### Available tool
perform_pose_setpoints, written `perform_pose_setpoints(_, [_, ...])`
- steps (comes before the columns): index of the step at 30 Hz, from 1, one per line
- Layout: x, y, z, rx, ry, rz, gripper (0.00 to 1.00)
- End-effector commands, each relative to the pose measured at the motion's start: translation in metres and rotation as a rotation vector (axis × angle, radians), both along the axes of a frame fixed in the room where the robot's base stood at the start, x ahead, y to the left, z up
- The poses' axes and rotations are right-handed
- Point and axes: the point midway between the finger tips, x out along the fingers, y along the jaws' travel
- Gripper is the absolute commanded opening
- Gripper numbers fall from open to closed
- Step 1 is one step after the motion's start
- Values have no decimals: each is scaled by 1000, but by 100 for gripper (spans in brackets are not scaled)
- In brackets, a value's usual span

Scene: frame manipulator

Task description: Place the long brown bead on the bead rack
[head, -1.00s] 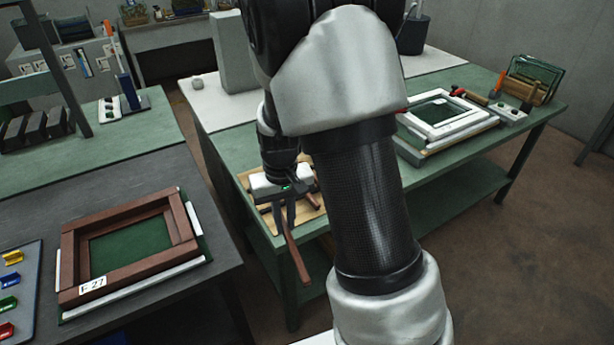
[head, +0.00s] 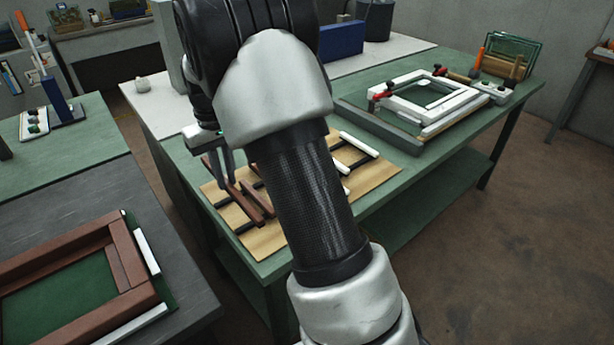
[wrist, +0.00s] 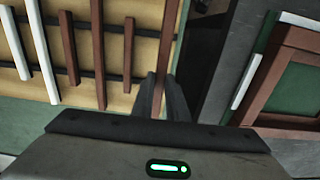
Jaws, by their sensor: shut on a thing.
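My gripper (head: 221,178) is shut on the long brown bead, at the left side of the bead rack. In the wrist view the bead (wrist: 184,38) runs away from my fingertips (wrist: 163,93) along the rack's right edge. The bead rack is a tan board (head: 262,241) with dark cross bars, which also shows in the wrist view (wrist: 150,40). Other brown beads (wrist: 98,60) and white beads (wrist: 43,50) lie across its bars. My arm hides part of the rack in the head view. Whether the held bead touches the bars cannot be told.
A brown frame (head: 120,255) lies on the dark table at the left. A white frame (head: 395,105) with red-handled clamps is farther right on the green bench (head: 440,150). A blue block (head: 341,39) stands behind. A gap separates the two tables.

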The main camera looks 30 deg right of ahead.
Motion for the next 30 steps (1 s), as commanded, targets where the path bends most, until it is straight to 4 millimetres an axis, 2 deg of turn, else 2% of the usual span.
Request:
perform_pose_setpoints(3, [3, -1, 8, 1, 0, 6, 0])
perform_pose_setpoints(5, [3, -1, 5, 0, 3, 6, 0])
perform_pose_setpoints(12, [2, -1, -32, 0, 5, 5, 0])
perform_pose_setpoints(17, [2, -1, -47, 1, 3, 5, 0])
perform_pose_setpoints(24, [2, -2, -85, -1, 4, 6, 0])
perform_pose_setpoints(30, [2, -2, -88, 1, 2, 5, 0])
